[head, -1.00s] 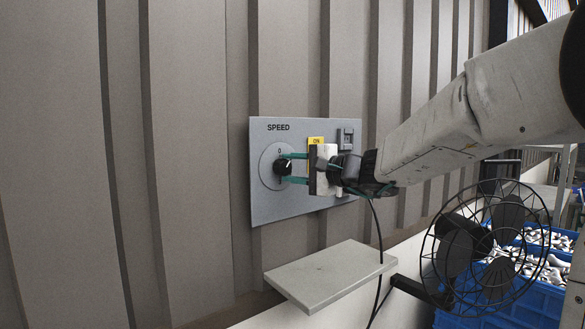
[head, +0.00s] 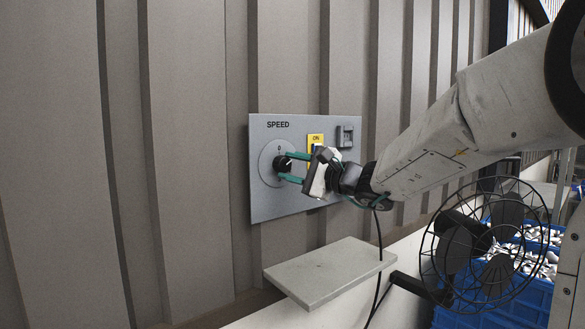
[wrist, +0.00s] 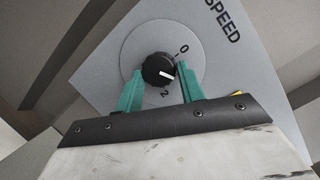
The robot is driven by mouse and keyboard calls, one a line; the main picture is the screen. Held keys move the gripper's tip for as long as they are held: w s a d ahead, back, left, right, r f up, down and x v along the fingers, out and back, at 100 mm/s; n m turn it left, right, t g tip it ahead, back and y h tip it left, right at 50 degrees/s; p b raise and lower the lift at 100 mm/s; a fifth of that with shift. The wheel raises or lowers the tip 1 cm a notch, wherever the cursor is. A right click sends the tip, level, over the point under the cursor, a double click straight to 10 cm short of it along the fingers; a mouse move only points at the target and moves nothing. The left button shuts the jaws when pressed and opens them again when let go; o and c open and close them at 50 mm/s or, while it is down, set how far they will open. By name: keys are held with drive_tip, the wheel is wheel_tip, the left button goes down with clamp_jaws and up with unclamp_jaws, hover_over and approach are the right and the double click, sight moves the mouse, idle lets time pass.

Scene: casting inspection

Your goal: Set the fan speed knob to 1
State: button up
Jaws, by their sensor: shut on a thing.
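The black fan speed knob (head: 283,164) has a white pointer line and sits on a round grey dial plate on the SPEED panel. It also shows in the wrist view (wrist: 158,69). There the digits 0 and 2 are readable, and the pointer aims between them, at my right-hand finger. Any mark for 1 is hidden behind that finger. My gripper (head: 284,168) has its two green fingers on either side of the knob, shut on it. In the wrist view the gripper (wrist: 160,80) is rolled relative to the panel.
The grey panel (head: 262,206) also carries a yellow ON label (head: 315,138) and a small grey fitting (head: 345,136). A pale shelf (head: 330,274) juts out below. A black caged fan (head: 478,245) and blue bins (head: 520,300) of metal parts stand at the right.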

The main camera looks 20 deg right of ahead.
drive_tip(key=shift+f, duration=0.1)
drive_tip(key=o, duration=1)
drive_tip(key=shift+c, duration=0.2)
drive_tip(key=v, duration=0.7)
drive_tip(key=shift+s+d, duration=0.2)
drive_tip(key=shift+s, duration=0.15)
drive_tip(key=shift+f, duration=0.1)
